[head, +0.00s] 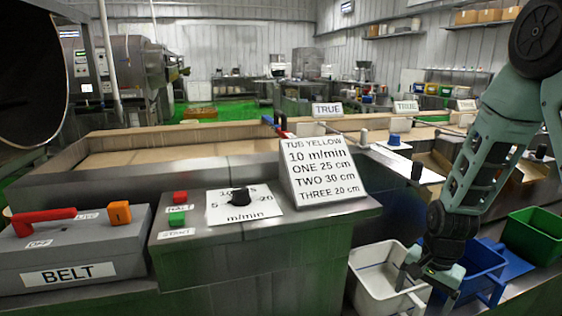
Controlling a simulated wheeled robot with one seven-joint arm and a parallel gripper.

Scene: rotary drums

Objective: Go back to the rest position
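My arm comes in from the upper right and hangs down at the right of the head view. My gripper (425,290) points downward at the lower right, in front of the white tub (366,272) and the blue tub (484,258). Its two fingers appear apart, and I see nothing held between them. It overlaps the white tub's right side in the picture; whether it touches the tub I cannot tell. No rest position is marked in view.
A control panel with a black knob (240,195) and a sign (318,168) stands left of my gripper. A grey BELT box (75,252) with a red lever (40,220) is further left. A green tub (535,232) stands at the right edge. Conveyors run behind.

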